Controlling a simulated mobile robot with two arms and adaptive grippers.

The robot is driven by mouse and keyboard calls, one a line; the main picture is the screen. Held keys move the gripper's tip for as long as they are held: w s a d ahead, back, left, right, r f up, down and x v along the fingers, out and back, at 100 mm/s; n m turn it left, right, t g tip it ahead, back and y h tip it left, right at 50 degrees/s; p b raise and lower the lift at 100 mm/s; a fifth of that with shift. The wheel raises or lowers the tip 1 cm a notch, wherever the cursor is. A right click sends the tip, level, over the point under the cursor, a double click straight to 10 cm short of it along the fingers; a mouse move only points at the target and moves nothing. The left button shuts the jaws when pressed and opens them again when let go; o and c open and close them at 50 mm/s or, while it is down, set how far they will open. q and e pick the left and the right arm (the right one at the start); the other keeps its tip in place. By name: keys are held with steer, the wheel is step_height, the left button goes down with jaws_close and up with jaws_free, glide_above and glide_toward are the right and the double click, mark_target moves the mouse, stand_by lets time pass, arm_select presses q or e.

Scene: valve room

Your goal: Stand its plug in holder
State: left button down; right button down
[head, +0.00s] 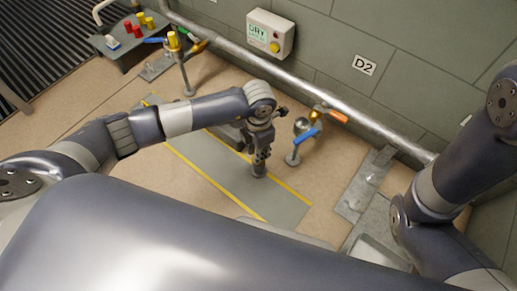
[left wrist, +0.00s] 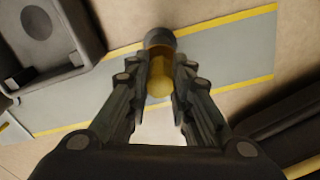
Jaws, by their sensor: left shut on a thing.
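My left gripper (head: 259,158) is above the grey floor strip, pointing down. In the left wrist view its fingers (left wrist: 159,85) are shut on a yellow plug with a grey round end (left wrist: 160,38). In the head view only the plug's grey end (head: 259,171) shows below the fingers; I cannot tell whether it touches the strip. A dark rack (head: 122,52) at the upper left holds several red, yellow, blue and white pieces. I cannot tell which place is the plug's holder. My right arm is at the right edge; its gripper is out of view.
A pipe (head: 225,50) runs along the wall. A valve with a blue handle (head: 305,136) and an orange handle (head: 338,116) stands right of my left gripper. Another valve post (head: 185,75) stands behind. A dark tray-like part (left wrist: 45,40) is at the left wrist view's upper left.

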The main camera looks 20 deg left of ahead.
stand_by(0.3)
arm_select(q)
steer(key=shift+f, duration=0.35)
stand_by(0.4)
steer(key=c, duration=1.3)
jaws_free()
steer(key=shift+c, duration=0.2)
steer(key=shift+o, duration=0.6)
steer(key=o, duration=0.4)
steer(key=shift+c, duration=0.2)
